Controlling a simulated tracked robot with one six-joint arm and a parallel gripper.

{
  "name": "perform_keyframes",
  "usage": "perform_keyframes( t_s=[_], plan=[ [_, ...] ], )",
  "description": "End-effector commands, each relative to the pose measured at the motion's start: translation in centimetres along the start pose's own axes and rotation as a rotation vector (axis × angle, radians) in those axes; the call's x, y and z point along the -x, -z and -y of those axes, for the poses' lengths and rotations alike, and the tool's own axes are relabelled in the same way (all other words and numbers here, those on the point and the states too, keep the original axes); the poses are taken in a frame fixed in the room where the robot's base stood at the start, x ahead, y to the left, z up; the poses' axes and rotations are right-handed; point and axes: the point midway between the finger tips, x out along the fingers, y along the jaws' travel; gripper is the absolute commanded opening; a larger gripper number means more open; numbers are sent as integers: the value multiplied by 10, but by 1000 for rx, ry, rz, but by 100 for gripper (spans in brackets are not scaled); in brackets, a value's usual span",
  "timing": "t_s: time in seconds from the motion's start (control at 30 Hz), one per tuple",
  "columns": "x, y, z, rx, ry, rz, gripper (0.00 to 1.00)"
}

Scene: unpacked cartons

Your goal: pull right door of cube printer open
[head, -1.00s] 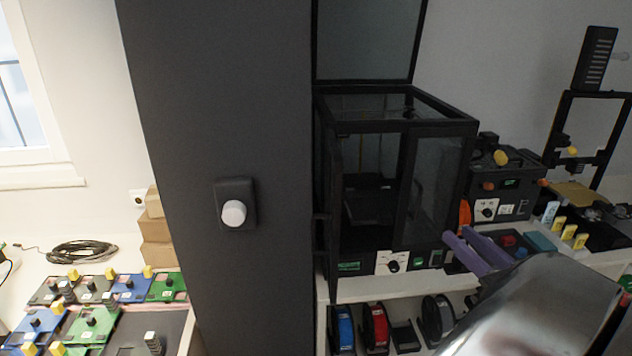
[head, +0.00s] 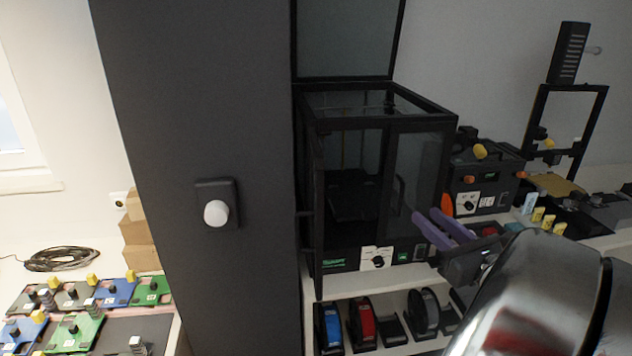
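The cube printer (head: 383,119) is a black-framed box with glass panels on the white shelf unit. Its lid (head: 347,38) stands raised. Its left door (head: 318,215) is swung out toward me, seen nearly edge-on. Its right door (head: 416,170) looks closed, with a dark vertical handle (head: 399,190) near its left edge. My gripper (head: 424,212) has two purple fingers, apart with nothing between them. The fingertips are just right of and below the handle in the picture, in front of the door's lower part. I cannot tell the exact distance to the handle.
A dark column with a white knob (head: 216,213) stands left of the printer. Another black machine (head: 485,180) with a yellow knob stands to its right. Spools (head: 362,322) sit on the shelf below. Boards (head: 80,335) lie on the left table.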

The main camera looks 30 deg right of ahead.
Motion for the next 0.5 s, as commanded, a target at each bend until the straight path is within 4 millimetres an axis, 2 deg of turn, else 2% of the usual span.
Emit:
perform_keyframes(
  t_s=[0.5],
  plan=[
    [-60, 0, -2, 0, -6, 0, 27]
  ],
)
